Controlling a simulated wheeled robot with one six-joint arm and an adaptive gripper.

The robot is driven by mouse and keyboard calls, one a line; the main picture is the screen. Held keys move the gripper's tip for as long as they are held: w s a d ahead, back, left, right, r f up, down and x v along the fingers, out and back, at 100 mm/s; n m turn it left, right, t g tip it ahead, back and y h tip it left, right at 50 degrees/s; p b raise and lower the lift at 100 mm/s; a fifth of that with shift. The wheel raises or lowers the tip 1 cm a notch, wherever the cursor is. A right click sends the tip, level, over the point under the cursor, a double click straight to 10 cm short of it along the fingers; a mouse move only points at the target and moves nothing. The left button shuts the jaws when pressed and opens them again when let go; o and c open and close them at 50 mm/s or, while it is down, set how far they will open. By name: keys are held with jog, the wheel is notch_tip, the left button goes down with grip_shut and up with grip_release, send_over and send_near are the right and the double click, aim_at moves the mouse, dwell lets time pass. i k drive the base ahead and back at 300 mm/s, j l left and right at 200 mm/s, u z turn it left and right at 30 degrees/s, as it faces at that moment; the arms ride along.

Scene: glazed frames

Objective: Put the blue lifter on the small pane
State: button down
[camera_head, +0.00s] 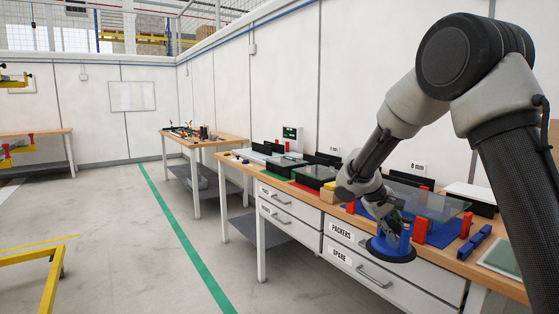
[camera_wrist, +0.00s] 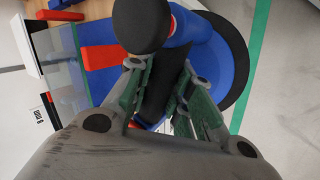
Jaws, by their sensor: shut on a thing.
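The blue lifter (camera_head: 391,251) has a round blue body with a dark rim and a dark handle. My gripper (camera_head: 388,216) is shut on it and holds it in front of the bench's front edge, beside the drawers. In the wrist view the lifter (camera_wrist: 222,62) lies beyond the fingers of my gripper (camera_wrist: 160,92), with its dark handle between them. A large clear pane (camera_head: 436,207) lies among red blocks, partly hidden by my arm. A smaller pane (camera_head: 315,172) lies farther left on the bench. I cannot tell surely which is the small pane.
The wooden bench (camera_head: 462,262) carries red blocks (camera_head: 419,230), a blue clamp-like piece (camera_head: 474,243) and a greenish plate (camera_head: 502,256). Drawers (camera_head: 350,258) sit below. Another bench (camera_head: 183,139) stands farther back. The floor to the left is open, with a yellow frame (camera_head: 40,258) near.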

aim_at(285, 161)
jog(key=i+j, duration=0.4)
jog(key=i+j+z, duration=0.1)
jog(key=i+j, duration=0.3)
jog(key=j, duration=0.2)
jog(key=i+j, duration=0.8)
jog(key=j, duration=0.25)
jog(key=i+j+z, duration=0.1)
jog(key=i+j, duration=0.3)
jog(key=j, duration=0.1)
